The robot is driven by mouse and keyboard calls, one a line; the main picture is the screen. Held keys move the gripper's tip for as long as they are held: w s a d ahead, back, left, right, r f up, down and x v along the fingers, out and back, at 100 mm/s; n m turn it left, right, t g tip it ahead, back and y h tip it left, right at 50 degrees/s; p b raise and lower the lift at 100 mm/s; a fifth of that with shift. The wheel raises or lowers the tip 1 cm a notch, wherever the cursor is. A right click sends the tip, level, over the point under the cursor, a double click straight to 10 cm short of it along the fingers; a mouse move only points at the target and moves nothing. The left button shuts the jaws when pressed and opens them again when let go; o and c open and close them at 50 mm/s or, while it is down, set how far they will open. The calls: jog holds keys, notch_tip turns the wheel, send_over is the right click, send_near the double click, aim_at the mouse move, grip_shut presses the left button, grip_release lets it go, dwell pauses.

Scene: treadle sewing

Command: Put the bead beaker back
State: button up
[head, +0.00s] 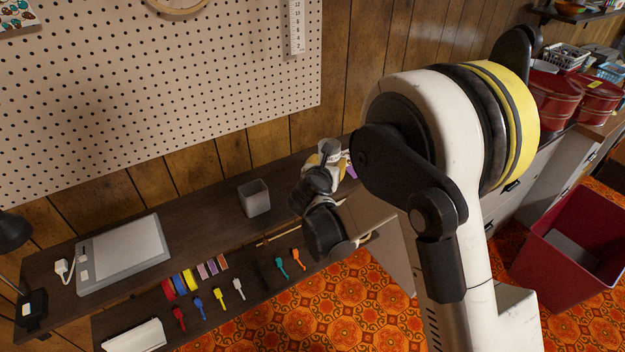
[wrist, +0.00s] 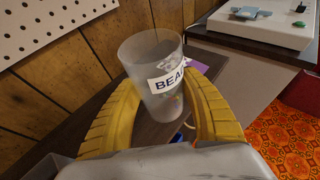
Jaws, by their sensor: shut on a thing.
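The bead beaker (wrist: 150,60) is a translucent grey cup with a white label reading "BEA", the rest cut off by its curve. It stands roughly upright between the yellow fingers of my gripper (wrist: 160,88), which is shut on it. Small bits of colour show low in the beaker. In the head view my gripper (head: 326,162) is over the back right part of the dark desk (head: 210,222), largely hidden by my wrist. I cannot tell whether the beaker's base touches the desk.
A grey square cup (head: 254,199) stands left of my gripper. A purple item (wrist: 197,68) lies just beyond the beaker. A red bin (head: 570,240) stands on the right.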

jog(key=w+a+f+b, duration=0.1)
jog(key=w+a+f, duration=0.1)
jog(key=w+a+f+b, duration=0.1)
jog(key=w+a+f, duration=0.1)
jog(key=a, duration=0.1)
notch_tip(320, 180, down, 4)
jog(key=shift+d+b, duration=0.1)
jog(key=shift+b, duration=1.05)
jog(key=shift+r, duration=0.15)
jog(key=o, duration=1.2)
jog(key=shift+c, duration=0.2)
